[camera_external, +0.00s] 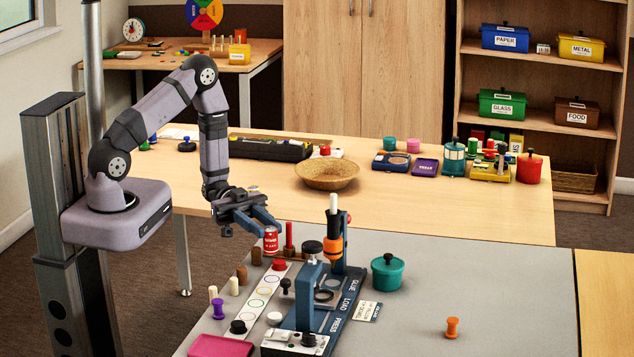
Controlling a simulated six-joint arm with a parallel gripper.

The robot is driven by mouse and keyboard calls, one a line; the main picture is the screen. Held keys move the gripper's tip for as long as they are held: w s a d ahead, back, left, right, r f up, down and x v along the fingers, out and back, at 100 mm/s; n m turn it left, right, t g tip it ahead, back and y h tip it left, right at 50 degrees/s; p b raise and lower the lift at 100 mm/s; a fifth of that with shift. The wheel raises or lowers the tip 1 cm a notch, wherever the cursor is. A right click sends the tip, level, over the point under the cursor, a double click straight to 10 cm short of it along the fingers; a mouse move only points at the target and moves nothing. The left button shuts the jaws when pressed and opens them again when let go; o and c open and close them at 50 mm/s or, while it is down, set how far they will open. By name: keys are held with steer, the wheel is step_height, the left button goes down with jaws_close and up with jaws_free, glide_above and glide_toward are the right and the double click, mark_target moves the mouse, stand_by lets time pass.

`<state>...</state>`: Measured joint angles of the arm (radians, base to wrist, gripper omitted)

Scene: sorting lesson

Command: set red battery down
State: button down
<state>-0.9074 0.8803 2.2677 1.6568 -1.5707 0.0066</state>
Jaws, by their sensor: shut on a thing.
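The red battery (271,241) is a short red cylinder with pale markings, upright below my gripper (264,223). My gripper reaches in from the left and is shut on the battery near its top. The fingers hide part of the battery's upper end. The battery is at the far left edge of the grey work surface (440,270). I cannot tell whether its base touches the surface.
A thin red peg (289,240) stands close right of the battery, and brown cylinders (256,256) stand in front. A white strip with coloured rings (262,292) and a blue press (312,300) are nearby. The grey surface's right side is mostly clear.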

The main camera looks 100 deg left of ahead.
steer(key=shift+r, duration=1.65)
